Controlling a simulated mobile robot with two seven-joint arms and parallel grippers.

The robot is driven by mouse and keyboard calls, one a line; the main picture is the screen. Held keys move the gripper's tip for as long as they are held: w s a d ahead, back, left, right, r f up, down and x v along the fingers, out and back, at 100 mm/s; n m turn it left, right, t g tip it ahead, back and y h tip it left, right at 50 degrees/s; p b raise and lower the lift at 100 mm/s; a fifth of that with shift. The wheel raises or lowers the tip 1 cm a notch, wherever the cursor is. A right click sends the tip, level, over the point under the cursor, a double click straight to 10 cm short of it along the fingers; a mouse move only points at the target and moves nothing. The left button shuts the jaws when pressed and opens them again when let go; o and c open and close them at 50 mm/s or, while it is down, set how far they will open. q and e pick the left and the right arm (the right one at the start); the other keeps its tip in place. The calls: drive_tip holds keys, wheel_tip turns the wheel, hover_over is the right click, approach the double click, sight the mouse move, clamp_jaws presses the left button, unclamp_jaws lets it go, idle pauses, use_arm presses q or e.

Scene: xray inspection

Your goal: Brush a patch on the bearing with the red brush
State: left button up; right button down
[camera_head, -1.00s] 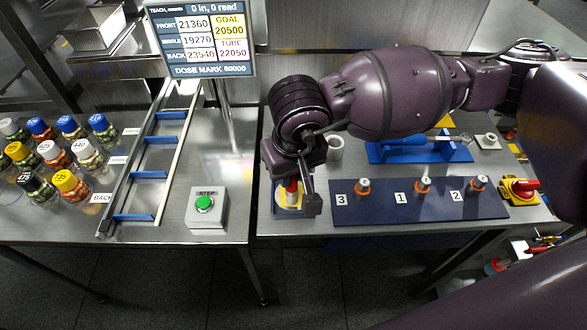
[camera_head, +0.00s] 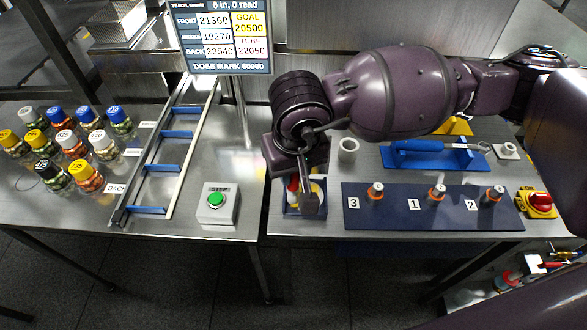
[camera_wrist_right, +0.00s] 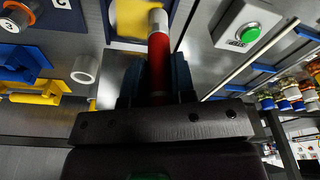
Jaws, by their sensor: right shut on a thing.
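My right gripper (camera_head: 308,204) is shut on the red brush (camera_wrist_right: 160,62), whose red handle stands between the fingers in the right wrist view. The brush's pale end (camera_wrist_right: 158,20) points away from the gripper over a yellow surface (camera_wrist_right: 128,22). In the head view the gripper hangs over a small blue tray (camera_head: 290,211) at the table's left front corner and hides most of it and the brush. Whether the brush touches the yellow surface cannot be told. I cannot pick out the bearing for sure. My left gripper is not in view.
A dark blue board (camera_head: 400,215) holds several numbered upright pieces right of the gripper. A white cup (camera_head: 348,150) and a blue stand (camera_head: 440,158) are behind. A red-knobbed yellow switch (camera_head: 538,203) is right. A green button box (camera_head: 217,203), rail rack (camera_head: 168,167) and jars (camera_head: 68,140) are left.

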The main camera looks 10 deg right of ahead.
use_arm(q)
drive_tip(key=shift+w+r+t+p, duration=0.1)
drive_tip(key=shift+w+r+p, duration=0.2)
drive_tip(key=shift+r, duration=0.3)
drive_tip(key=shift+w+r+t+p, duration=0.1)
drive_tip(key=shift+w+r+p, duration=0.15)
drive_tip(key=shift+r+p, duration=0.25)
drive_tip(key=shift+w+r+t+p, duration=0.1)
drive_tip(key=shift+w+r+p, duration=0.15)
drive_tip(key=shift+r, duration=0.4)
use_arm(e)
drive_tip(key=shift+r, duration=3.3)
